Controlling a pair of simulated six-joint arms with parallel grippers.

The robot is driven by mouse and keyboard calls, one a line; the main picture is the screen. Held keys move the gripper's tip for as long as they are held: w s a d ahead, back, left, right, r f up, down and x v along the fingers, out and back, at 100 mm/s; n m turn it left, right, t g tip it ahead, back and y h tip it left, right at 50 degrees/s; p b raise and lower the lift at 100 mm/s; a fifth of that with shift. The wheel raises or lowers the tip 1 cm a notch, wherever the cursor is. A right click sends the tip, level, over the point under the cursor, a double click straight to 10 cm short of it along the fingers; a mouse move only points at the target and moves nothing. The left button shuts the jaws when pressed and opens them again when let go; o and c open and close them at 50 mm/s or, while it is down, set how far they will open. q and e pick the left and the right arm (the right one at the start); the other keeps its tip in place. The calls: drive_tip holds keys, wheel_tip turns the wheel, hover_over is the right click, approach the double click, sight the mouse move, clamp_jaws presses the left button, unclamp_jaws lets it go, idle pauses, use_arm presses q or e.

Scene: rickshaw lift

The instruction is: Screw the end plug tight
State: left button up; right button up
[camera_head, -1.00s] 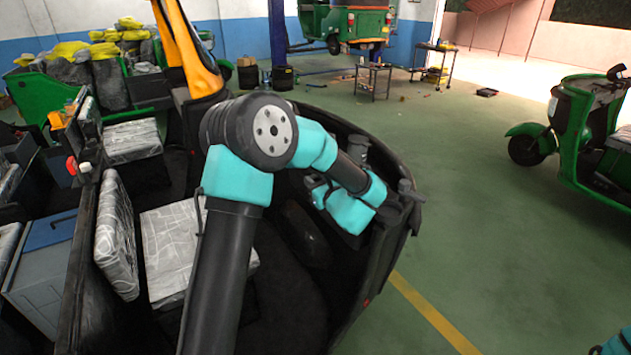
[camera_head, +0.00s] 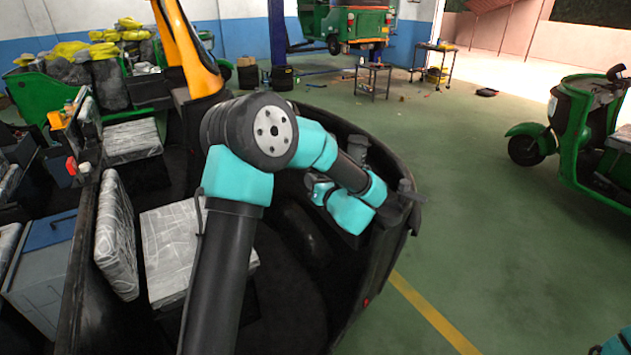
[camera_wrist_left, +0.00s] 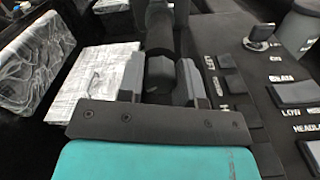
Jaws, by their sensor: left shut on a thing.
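My left gripper (camera_wrist_left: 160,84) is shut on a dark round piece, seemingly the end plug (camera_wrist_left: 160,72), in the left wrist view. One grey finger lies on each side of it. A dark cylindrical bar, seemingly a handlebar grip (camera_wrist_left: 159,28), continues from the plug away from the camera. I cannot tell whether the plug is seated fully or what its thread looks like. In the head view my left gripper (camera_head: 406,196) is small and dark at the curved front of the vehicle, and the plug cannot be made out. My right gripper is out of view.
A black dash panel (camera_wrist_left: 240,75) with labelled switches and a key knob (camera_wrist_left: 262,36) lies close to the right of the gripper. A plastic-wrapped seat (camera_head: 172,245) is to the left. Green floor (camera_head: 500,240) is clear outside the vehicle.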

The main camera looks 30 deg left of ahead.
use_arm(q)
drive_tip(key=m, duration=0.5)
drive_tip(key=shift+m, duration=0.3)
drive_tip(key=m, duration=0.5)
drive_tip(key=shift+w+f, duration=0.1)
drive_tip(key=m, duration=0.5)
drive_tip(key=shift+f+m, duration=0.1)
drive_tip(key=shift+m, duration=0.3)
drive_tip(key=m, duration=0.5)
drive_tip(key=shift+m, duration=0.3)
drive_tip(key=o, duration=0.9)
drive_tip(key=shift+o, duration=0.2)
